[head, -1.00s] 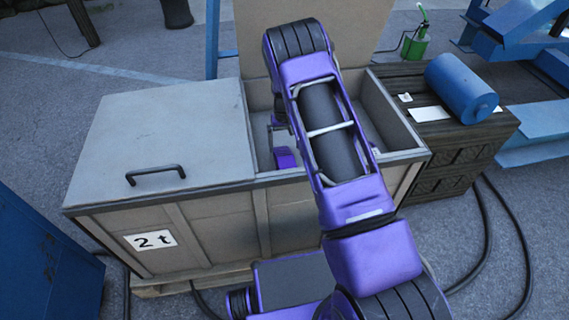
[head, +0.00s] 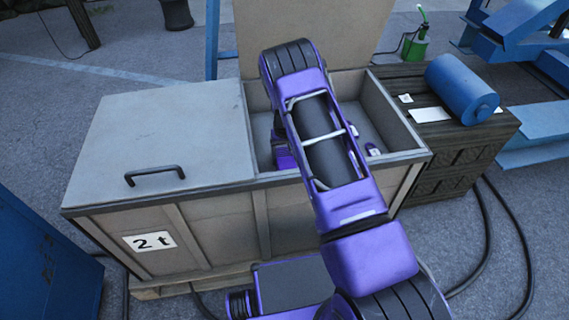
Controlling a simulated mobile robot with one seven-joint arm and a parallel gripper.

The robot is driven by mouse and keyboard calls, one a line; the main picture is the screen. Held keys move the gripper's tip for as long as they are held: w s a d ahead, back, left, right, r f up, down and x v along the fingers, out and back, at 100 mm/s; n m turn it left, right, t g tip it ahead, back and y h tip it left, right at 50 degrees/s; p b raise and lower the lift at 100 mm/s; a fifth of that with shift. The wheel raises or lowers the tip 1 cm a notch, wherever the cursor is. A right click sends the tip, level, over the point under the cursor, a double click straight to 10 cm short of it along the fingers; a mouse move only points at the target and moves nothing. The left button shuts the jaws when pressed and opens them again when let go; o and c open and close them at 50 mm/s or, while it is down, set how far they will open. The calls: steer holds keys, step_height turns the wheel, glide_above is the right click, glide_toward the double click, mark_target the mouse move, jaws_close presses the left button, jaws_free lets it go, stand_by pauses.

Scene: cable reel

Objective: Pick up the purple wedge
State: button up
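A small purple and white piece (head: 373,149) shows in the open right part of the crate, just right of my arm. It is too small and too covered to tell whether it is the purple wedge or a part of my own arm. No other wedge shows clearly. My purple arm reaches over the crate's front wall and bends down inside. Part of my wrist shows left of the big arm link, low in the compartment. My gripper's fingers are hidden behind the link, so their state and anything between them cannot be seen.
The crate (head: 240,188) has a closed grey lid with a handle on its left half and a raised lid behind its right half. A dark wooden box (head: 455,150) with a blue cylinder (head: 462,88) stands close on the right. Black cables lie on the floor.

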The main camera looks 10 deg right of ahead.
mark_target(284, 156)
jaws_close()
steer(key=shift+r, duration=0.1)
step_height(284, 156, up, 10)
steer(key=shift+f+p, duration=0.1)
steer(key=shift+p, duration=0.55)
